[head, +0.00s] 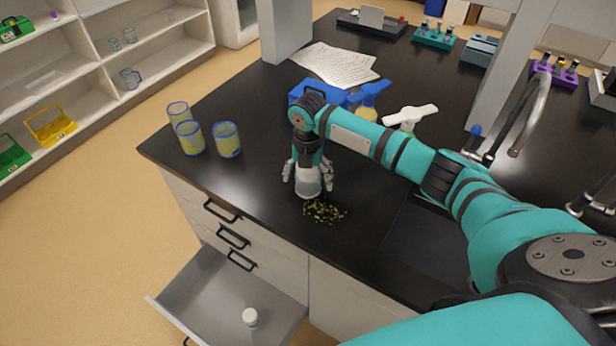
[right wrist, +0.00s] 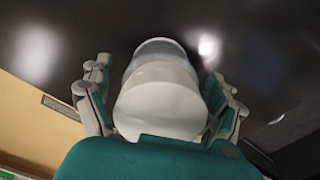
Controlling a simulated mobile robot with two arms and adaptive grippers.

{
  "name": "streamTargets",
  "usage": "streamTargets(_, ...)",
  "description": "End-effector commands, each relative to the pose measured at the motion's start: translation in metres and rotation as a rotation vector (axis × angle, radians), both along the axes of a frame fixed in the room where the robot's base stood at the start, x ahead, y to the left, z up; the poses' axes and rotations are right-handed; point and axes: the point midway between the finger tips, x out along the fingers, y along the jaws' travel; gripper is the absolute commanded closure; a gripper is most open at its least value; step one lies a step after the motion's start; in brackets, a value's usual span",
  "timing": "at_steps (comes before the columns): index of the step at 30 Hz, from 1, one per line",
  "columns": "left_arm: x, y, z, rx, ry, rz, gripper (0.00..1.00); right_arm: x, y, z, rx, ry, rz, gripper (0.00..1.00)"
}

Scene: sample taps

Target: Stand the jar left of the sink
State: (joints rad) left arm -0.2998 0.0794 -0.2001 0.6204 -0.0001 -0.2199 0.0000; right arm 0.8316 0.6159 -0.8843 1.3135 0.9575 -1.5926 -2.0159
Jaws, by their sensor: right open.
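A pale, translucent jar with a white top (head: 308,182) stands upright on the black counter, left of the sink area. My right gripper (head: 308,177) is over it from above, open, with its fingers on either side. In the right wrist view the jar (right wrist: 160,95) fills the space between the spread fingers (right wrist: 160,100); small gaps seem to show beside it. The sink's curved metal tap (head: 531,115) is at the right; the basin is mostly hidden behind my arm. My left gripper is not in view.
Green bits (head: 325,211) lie scattered in front of the jar. Several yellow-green glasses, one a beaker (head: 228,140), stand to the left. A blue caddy (head: 318,93) and spray bottles (head: 408,118) are behind. An open drawer (head: 205,300) holds a small white container (head: 250,317).

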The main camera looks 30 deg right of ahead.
Motion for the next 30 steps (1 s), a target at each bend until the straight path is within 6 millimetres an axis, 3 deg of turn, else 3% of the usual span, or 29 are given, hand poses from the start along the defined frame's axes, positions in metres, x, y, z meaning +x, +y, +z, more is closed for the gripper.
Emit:
streamTargets(5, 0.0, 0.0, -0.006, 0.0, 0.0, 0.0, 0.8, 0.002, -0.001, 0.024, -0.001, -0.006, -0.001, 0.09)
streamTargets(12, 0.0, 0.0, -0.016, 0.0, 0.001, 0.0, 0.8, 0.002, 0.0, 0.077, 0.0, -0.006, 0.0, 0.09)
streamTargets(18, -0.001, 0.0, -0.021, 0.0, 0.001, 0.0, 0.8, 0.001, 0.0, 0.109, 0.0, -0.003, -0.001, 0.09)
streamTargets(30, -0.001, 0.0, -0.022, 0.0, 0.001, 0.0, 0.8, 0.0, 0.0, 0.122, 0.001, -0.001, -0.001, 0.09)
